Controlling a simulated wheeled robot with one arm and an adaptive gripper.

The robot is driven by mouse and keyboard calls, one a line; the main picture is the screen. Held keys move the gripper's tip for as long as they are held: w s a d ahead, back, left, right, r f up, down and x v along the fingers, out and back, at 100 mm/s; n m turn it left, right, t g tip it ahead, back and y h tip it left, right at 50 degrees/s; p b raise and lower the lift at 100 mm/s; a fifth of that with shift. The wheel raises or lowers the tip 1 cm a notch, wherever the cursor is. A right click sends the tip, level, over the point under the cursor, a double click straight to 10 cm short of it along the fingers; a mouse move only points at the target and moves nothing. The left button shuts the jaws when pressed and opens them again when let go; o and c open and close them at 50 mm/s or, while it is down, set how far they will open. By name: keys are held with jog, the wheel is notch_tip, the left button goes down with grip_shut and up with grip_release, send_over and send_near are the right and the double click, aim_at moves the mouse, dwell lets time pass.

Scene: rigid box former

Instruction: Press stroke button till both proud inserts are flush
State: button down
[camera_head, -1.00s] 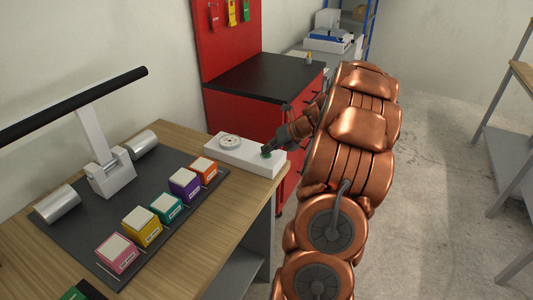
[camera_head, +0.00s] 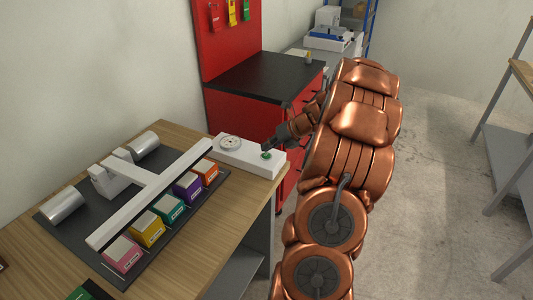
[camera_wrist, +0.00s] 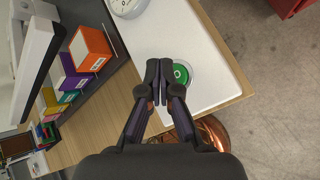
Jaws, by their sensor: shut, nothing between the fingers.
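The green stroke button (camera_head: 266,155) is on the white control box (camera_head: 240,158) at the table's right end; it also shows in the wrist view (camera_wrist: 181,74). My gripper (camera_head: 266,148) is shut and empty, with its fingertips at the button's edge in the wrist view (camera_wrist: 160,72); a gap above it is hard to judge. The press bar (camera_head: 150,195) is down across a row of boxes: pink (camera_head: 122,255), yellow (camera_head: 149,231), teal (camera_head: 170,211), purple (camera_head: 188,188) and orange (camera_head: 206,173). It partly hides their pale inserts, so their height cannot be told.
A round dial (camera_head: 231,142) is on the control box's far end. Metal cylinders (camera_head: 62,206) flank the press hinge on the dark mat (camera_head: 62,232). A red cabinet (camera_head: 245,110) stands behind the table. Floor at right is open, with a shelf rack (camera_head: 505,140) beyond.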

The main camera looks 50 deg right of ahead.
aim_at(268, 155)
notch_tip(268, 155, up, 5)
jog(key=p, duration=0.6)
jog(key=shift+r, duration=0.1)
dwell(0.5)
